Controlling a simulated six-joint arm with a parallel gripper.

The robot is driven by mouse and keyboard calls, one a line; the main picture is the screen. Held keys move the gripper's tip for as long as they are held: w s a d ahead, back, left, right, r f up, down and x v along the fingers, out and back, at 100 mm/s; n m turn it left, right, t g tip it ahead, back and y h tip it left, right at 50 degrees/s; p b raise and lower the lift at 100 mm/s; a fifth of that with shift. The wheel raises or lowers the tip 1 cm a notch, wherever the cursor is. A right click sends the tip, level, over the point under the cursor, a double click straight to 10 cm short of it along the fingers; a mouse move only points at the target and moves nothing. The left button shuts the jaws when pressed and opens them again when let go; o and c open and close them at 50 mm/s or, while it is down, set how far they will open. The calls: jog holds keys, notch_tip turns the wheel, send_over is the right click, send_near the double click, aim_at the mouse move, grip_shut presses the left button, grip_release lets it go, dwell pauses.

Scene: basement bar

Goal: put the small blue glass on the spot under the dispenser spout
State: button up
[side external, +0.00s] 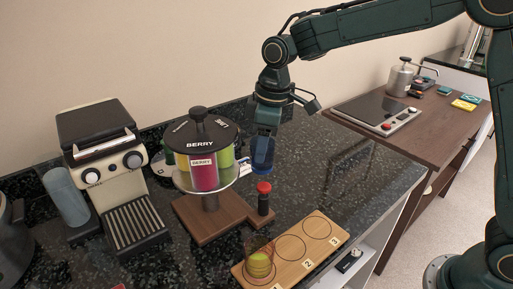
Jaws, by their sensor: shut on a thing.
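The small blue glass (262,155) is in my gripper (266,132), held in the air just right of the dispenser. My gripper is shut on it, pointing down. The dispenser (203,144) has a black lid marked BERRY, with red, green and yellow containers around it, on a wooden base (205,222). A black post with a red top (264,188) stands on the base's right arm, below the glass. The glass is apart from the post. I cannot make out the spout or the spot under it clearly.
A coffee machine (108,170) and a blue-grey cylinder (66,195) are at the left. The dark counter (325,165) right of the dispenser is clear.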

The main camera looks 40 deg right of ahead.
aim_at(260, 171)
notch_tip(260, 171, down, 9)
jog(key=shift+r, duration=0.1)
jog(key=shift+w+r, duration=0.1)
jog(key=shift+w, duration=0.25)
jog(key=shift+w, duration=1.7)
jog(key=shift+f, duration=0.6)
jog(key=shift+f, duration=0.1)
jog(key=o, duration=1)
jog(key=shift+o, duration=0.2)
